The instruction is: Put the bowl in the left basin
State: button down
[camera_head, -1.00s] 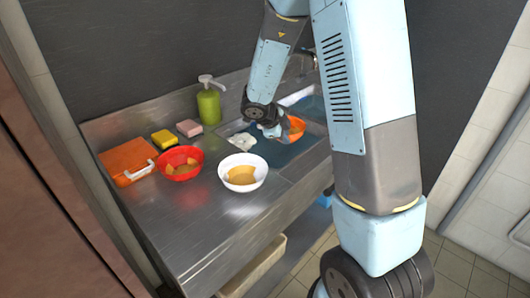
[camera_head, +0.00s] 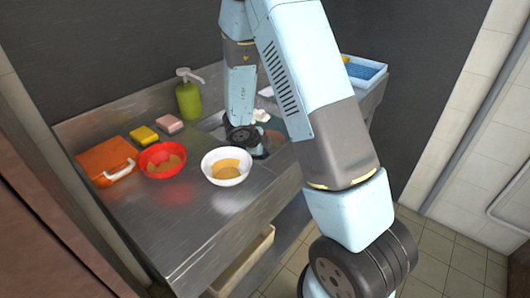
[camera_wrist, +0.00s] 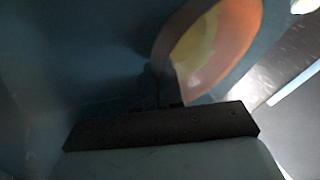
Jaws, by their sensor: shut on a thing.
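An orange bowl with a yellowish inside (camera_wrist: 222,45) is tilted at my gripper (camera_wrist: 170,102) in the wrist view, against a dark bluish background. My gripper is shut on its rim. In the head view my gripper (camera_head: 243,140) is low over the sink, behind the white bowl, and my arm largely hides the held bowl. The sink's left basin (camera_head: 213,123) shows only in part beside my wrist. I cannot tell whether the bowl touches the basin floor.
On the steel counter (camera_head: 180,220) stand a white bowl (camera_head: 226,180) and a red bowl (camera_head: 150,172), both with brownish contents. A blue-lined tray (camera_head: 365,71) is far right.

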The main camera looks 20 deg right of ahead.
jog(key=c, duration=1.2)
grip_release()
jog(key=shift+c, duration=0.2)
jog(key=shift+s, duration=0.1)
